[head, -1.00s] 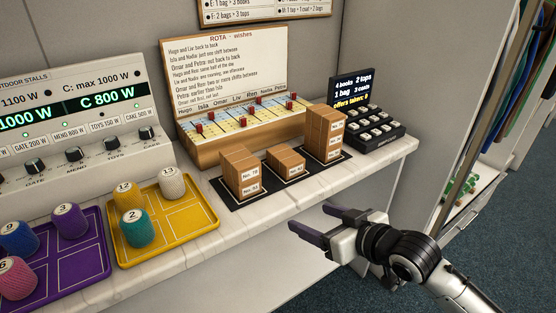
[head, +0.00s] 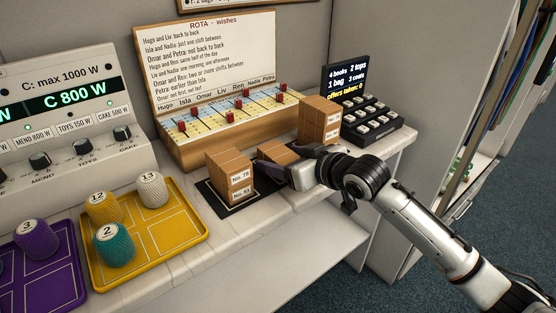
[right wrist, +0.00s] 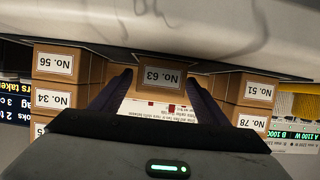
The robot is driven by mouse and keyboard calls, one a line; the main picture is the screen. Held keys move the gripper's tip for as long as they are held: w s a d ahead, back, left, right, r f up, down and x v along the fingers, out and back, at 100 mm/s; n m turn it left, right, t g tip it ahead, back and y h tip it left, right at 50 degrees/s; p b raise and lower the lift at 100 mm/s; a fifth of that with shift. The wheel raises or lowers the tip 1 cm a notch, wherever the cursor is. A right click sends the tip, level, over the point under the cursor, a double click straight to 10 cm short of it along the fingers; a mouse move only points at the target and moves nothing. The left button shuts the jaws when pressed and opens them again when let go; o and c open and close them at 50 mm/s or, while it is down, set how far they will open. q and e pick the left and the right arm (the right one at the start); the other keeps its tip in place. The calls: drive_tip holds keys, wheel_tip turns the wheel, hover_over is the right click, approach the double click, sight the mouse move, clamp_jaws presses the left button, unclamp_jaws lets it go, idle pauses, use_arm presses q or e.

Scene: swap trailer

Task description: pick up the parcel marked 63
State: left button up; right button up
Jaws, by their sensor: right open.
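The parcel marked 63 (right wrist: 160,80) is a small brown box with a white label. In the right wrist view, which is upside down, it sits between my right gripper's fingers (right wrist: 158,92), and its label faces me. In the head view the parcel (head: 278,151) stands alone on a mat between two taller stacks, partly hidden by my right gripper (head: 262,162). That gripper is open, with one dark finger toward each side of the parcel; I cannot tell whether they touch it. My left gripper is not in view.
A stack with No. 78 above No. 51 (head: 229,176) stands close on the left. A taller stack (head: 319,122), including No. 34 and No. 56, stands close on the right. Behind are the rota board (head: 215,60) and a keypad (head: 368,122). A yellow tray (head: 180,222) lies further left.

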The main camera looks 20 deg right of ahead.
drive_tip(key=shift+x, duration=1.15)
drive_tip(key=shift+r, duration=0.1)
drive_tip(key=c, duration=1.2)
